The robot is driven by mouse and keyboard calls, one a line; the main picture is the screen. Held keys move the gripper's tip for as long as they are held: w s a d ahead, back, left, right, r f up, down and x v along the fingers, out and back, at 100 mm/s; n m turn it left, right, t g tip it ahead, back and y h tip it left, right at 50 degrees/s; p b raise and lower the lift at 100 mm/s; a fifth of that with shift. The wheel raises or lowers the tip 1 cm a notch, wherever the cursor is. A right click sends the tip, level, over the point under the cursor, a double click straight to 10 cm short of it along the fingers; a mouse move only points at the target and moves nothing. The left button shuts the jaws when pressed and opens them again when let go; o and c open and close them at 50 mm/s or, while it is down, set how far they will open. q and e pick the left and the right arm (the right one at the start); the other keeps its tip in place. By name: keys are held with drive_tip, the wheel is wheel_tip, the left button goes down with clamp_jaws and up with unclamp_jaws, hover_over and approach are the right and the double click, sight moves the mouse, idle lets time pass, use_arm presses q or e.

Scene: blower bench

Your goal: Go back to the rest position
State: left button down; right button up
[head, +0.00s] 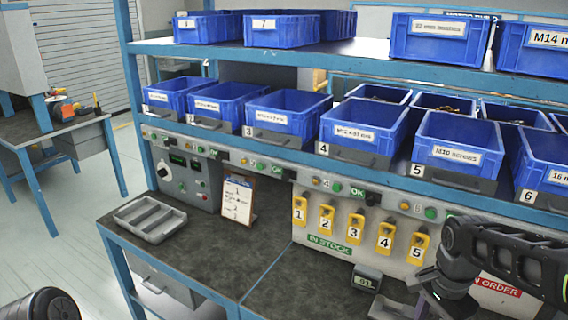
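My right arm comes in from the right edge, dark and jointed, over the front right of the bench (265,262). Its lower end, where my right gripper (432,292) seems to be, is at the bottom edge near the small display box (367,278). The fingers cannot be made out, so I cannot tell whether it is open or holds anything. A dark rounded part of my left arm shows in the bottom left corner. My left gripper is out of view.
Blue bins (287,114) fill the shelf above the bench, with more on the top shelf. A grey divided tray (150,218) and a clipboard (237,198) stand on the left. Yellow numbered tags (355,224) hang on the panel. The middle benchtop is clear.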

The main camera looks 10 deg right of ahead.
drive_tip(key=a+f+n+y, duration=0.3)
drive_tip(key=a+f+n, duration=0.4)
drive_tip(key=a+f, duration=1.15)
drive_tip(key=s+a+f+n+y, duration=0.1)
drive_tip(key=s+a+f+n, duration=0.5)
drive_tip(key=s+a+f, duration=0.4)
wheel_tip(320, 180, down, 4)
drive_tip(key=shift+s+f+t, duration=0.15)
drive_tip(key=shift+s+t, duration=0.15)
drive_tip(key=shift+s, duration=0.75)
